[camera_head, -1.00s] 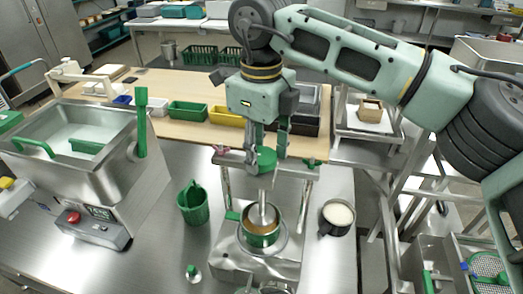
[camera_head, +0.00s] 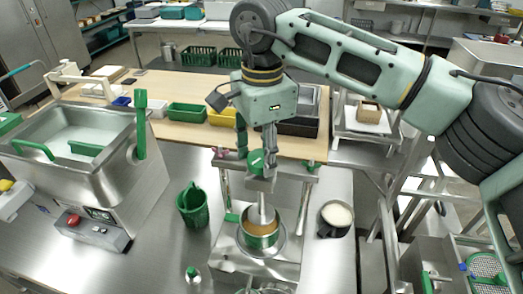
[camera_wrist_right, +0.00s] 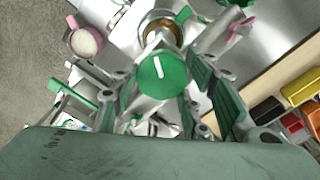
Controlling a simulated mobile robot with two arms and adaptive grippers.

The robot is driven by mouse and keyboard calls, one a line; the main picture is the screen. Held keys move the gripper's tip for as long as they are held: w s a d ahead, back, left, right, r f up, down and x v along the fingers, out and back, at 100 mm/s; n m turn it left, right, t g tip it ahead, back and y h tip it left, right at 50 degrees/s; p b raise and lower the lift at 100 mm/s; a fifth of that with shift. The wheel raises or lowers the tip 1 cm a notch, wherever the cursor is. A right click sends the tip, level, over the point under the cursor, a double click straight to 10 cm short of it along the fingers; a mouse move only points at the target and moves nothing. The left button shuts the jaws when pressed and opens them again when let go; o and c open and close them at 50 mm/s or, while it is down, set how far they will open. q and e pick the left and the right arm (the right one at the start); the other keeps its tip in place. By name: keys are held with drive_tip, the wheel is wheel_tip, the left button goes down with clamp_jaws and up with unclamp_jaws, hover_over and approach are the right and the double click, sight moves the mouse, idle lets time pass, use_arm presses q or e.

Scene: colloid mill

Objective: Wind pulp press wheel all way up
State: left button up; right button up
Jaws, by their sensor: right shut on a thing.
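The press wheel (camera_head: 256,161) is a round green knob with a white mark, at the top of the metal press frame (camera_head: 224,185). In the right wrist view the wheel (camera_wrist_right: 163,75) lies between my fingers. My right gripper (camera_head: 257,152) points down from above and is shut on the wheel, one finger on each side. Below it, the press's grey spindle (camera_head: 262,208) reaches down into a green-banded pot (camera_head: 262,240) with brownish content. Where the spindle ends in the pot is hard to see. My left gripper is not in view.
A green jug (camera_head: 192,207) stands left of the press. A steel basin machine (camera_head: 80,150) is at the left. Coloured bins, including a yellow one (camera_head: 222,117), stand on the wooden board behind.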

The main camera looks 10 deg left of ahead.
drive_tip(key=n, duration=0.5)
drive_tip(key=shift+d+f, duration=0.1)
drive_tip(key=shift+n+p, duration=0.3)
idle(0.4)
drive_tip(key=o, duration=1.1)
drive_tip(key=shift+d, duration=0.1)
drive_tip(key=shift+r, duration=0.25)
wheel_tip(320, 180, up, 12)
drive_tip(key=shift+f, duration=0.2)
